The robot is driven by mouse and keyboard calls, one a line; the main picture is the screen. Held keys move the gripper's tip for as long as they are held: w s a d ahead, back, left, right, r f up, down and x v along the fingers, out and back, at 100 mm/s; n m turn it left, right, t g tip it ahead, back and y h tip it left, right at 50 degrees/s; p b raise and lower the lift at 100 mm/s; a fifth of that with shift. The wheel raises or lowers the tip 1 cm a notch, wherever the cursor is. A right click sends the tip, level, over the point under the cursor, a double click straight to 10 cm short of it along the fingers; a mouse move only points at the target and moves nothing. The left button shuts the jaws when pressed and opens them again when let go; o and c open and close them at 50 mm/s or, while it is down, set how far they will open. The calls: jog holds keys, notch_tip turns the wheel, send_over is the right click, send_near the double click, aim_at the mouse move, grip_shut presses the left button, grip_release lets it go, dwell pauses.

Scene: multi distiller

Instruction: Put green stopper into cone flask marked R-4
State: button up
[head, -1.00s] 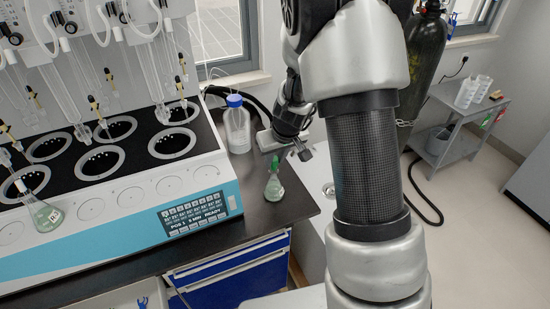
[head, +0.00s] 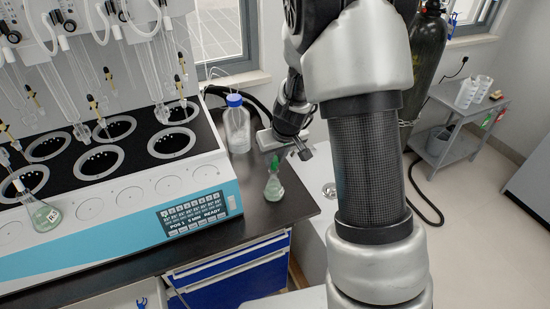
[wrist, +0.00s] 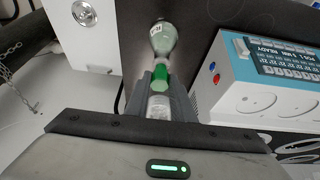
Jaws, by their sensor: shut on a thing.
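My gripper (wrist: 160,95) is shut on the green stopper (wrist: 161,74), with a finger on each side of it. A cone flask (wrist: 163,40) with pale green contents and a small label stands on the dark bench top just beyond the stopper. In the head view my gripper (head: 275,157) is directly above this flask (head: 274,188). The stopper is in line with the flask's neck, but I cannot tell whether it sits in the mouth.
The distiller (head: 120,200) fills the bench to the left, with another labelled flask (head: 45,214) at its left side. A blue-capped bottle (head: 236,128) stands behind my gripper. The bench edge is close to the right of the flask.

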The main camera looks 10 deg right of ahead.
jog(key=shift+f+b, duration=1.4)
jog(key=shift+b, duration=0.05)
dwell(0.6)
jog(key=o, duration=1.1)
jog(key=shift+r, duration=0.15)
jog(key=p+v, duration=0.2)
jog(key=v, duration=1.5)
jog(key=shift+r, duration=0.1)
